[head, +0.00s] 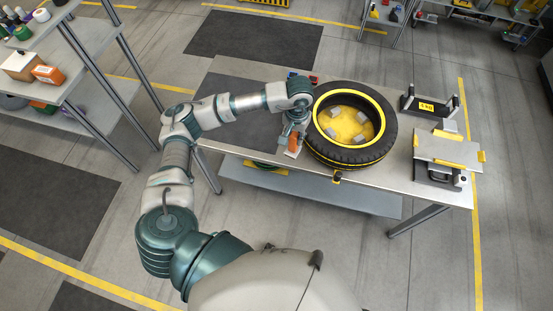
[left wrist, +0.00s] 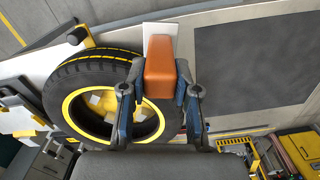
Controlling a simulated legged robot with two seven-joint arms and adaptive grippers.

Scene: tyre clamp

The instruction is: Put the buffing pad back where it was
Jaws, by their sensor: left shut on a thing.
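An orange block, which I take for the buffing pad (head: 294,142), is between the fingers of my left gripper (head: 292,138). In the left wrist view the orange pad (left wrist: 160,70) sits between the two blue-grey fingers (left wrist: 158,95), which are shut on it. A white flat piece (left wrist: 158,30) shows at its far end; I cannot tell whether it is part of the pad. The gripper is at the front edge of the table (head: 400,188), just left of the tyre (head: 321,145). I cannot tell whether the pad touches the table. My right gripper is not in view.
The tyre with its yellow rim lies flat on the table. A dark mat (head: 240,122) covers the table's left part. A black stand with a yellow label (head: 427,106) and a grey plate with yellow clamps (head: 448,150) are at the right. A shelf (head: 70,90) stands at far left.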

